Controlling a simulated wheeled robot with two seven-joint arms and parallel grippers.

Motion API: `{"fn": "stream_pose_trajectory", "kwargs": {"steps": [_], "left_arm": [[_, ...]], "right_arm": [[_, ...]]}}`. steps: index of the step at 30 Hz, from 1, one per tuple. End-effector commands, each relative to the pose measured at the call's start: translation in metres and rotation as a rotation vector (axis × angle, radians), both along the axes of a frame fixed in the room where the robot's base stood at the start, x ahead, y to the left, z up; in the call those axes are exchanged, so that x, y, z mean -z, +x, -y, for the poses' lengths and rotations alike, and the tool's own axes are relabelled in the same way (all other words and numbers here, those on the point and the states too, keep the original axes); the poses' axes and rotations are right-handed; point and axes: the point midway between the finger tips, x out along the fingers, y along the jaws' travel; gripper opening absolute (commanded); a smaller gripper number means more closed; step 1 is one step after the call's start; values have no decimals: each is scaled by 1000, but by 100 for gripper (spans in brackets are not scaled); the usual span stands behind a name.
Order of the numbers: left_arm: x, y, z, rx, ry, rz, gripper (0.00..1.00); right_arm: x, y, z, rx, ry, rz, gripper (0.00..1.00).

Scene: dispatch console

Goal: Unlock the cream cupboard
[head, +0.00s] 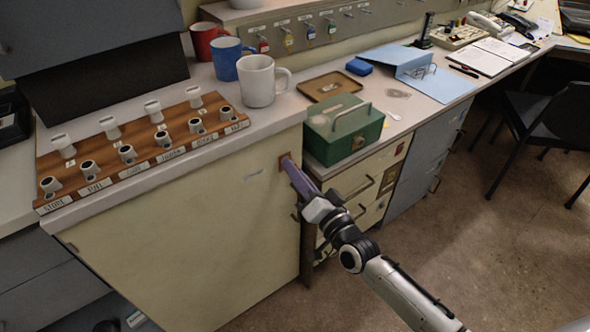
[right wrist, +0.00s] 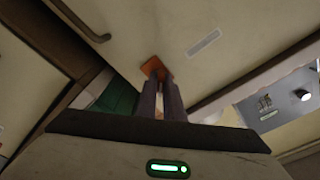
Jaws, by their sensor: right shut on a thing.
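The cream cupboard (head: 190,245) stands under the left counter, its door closed. A small orange-brown lock plate (head: 283,160) is near the door's upper right corner. It also shows in the right wrist view (right wrist: 155,67). My right gripper (head: 289,166) reaches in from the lower right with its fingertips at this plate. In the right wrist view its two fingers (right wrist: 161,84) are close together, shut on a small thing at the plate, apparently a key. The fingers hide nearly all of it, so its turn cannot be told. My left gripper is out of view.
A green box (head: 344,130) stands right of the cupboard top. Mugs (head: 258,82) and a wooden switch board (head: 140,150) are on the counter. Tagged keys (head: 287,38) hang on the back rail. Drawers with handles (head: 362,186) are close to my right arm.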

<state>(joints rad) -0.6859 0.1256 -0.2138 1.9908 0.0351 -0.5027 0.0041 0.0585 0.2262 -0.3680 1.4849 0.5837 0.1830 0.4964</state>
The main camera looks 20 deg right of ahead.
Motion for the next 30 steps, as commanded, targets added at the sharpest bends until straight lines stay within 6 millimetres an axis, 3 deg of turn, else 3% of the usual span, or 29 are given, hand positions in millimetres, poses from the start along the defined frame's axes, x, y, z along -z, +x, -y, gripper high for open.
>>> {"fn": "stream_pose_trajectory", "kwargs": {"steps": [4,10,18,24,30], "left_arm": [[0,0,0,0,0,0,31],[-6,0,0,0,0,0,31],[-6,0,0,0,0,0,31],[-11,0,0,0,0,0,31],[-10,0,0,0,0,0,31]], "right_arm": [[-4,2,-1,-1,14,1,0],[-5,2,-2,-2,251,-84,0],[-5,2,-2,-3,279,-93,0],[-7,2,-3,-3,519,-180,0],[-6,2,-3,-4,526,-183,0]]}}
